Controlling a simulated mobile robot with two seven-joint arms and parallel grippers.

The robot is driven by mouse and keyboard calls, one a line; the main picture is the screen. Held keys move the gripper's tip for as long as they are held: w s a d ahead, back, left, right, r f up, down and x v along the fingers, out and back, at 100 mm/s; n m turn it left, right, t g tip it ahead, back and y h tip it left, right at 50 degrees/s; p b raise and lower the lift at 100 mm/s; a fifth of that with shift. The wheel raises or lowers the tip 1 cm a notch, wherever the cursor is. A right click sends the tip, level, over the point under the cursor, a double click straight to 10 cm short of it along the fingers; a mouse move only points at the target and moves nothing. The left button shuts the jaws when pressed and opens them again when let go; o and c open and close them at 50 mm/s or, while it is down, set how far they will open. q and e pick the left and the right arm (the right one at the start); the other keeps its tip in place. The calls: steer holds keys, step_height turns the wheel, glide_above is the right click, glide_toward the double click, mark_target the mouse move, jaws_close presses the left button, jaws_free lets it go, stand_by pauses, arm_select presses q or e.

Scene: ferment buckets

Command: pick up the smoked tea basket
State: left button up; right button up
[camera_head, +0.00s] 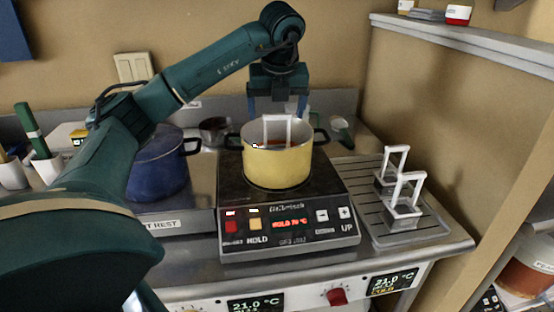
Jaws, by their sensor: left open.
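A yellow pot (277,168) with dark side handles stands on the black hot plate. A white square basket handle (278,118) rises out of the pot; the body of that basket is mostly hidden inside. A little reddish stuff shows inside the pot near its left rim. Two more wire baskets with white handles (396,148) (404,214) stand on the rack at the right. I cannot read a label saying which basket holds smoked tea. My left gripper (277,108) is open, pointing down, above and apparently slightly behind the pot, its fingers to either side of the handle. My right gripper is not in view.
The hot plate (290,240) has a lit display and buttons in front. A blue pot (158,172) stands to its left, partly behind my arm. A ribbed drain rack (432,232) lies at the right, beside the wall. A shelf (470,48) juts out above the right side.

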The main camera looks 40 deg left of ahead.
mark_target(277, 115)
arm_select(q)
steer(key=x, duration=0.4)
steer(key=shift+d+f, duration=0.1)
steer(key=shift+c, duration=0.4)
steer(key=shift+w, duration=0.1)
steer(key=c, duration=1.5)
